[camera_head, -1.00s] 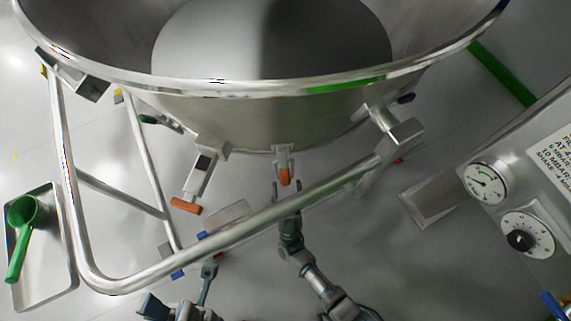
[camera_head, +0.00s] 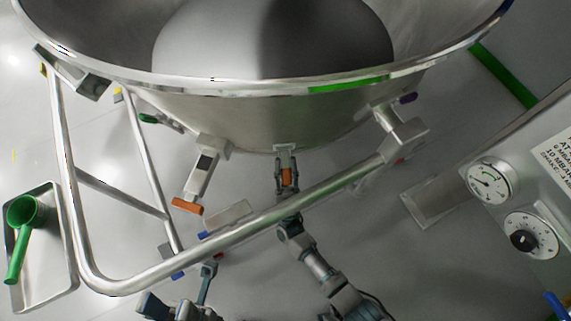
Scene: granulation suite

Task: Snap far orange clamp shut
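Two orange-tipped clamps hang under the rim of the steel bowl (camera_head: 250,118). The left clamp (camera_head: 187,206) sticks outward and down with its lever swung away from the bowl. The middle clamp (camera_head: 286,176) hangs close to the bowl wall, its orange tip pointing down. My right gripper (camera_head: 287,187) has its fingers on either side of that middle orange tip; whether they press on it is too small to tell. My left gripper (camera_head: 209,268) is low, below the tubular rail and apart from both clamps; its fingers are too small to read.
A curved steel rail (camera_head: 225,240) runs in front of the bowl, crossing over my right arm. A steel tray (camera_head: 58,270) with a green scoop (camera_head: 24,225) lies at left. A panel with a gauge (camera_head: 490,182) and dial (camera_head: 531,235) stands at right.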

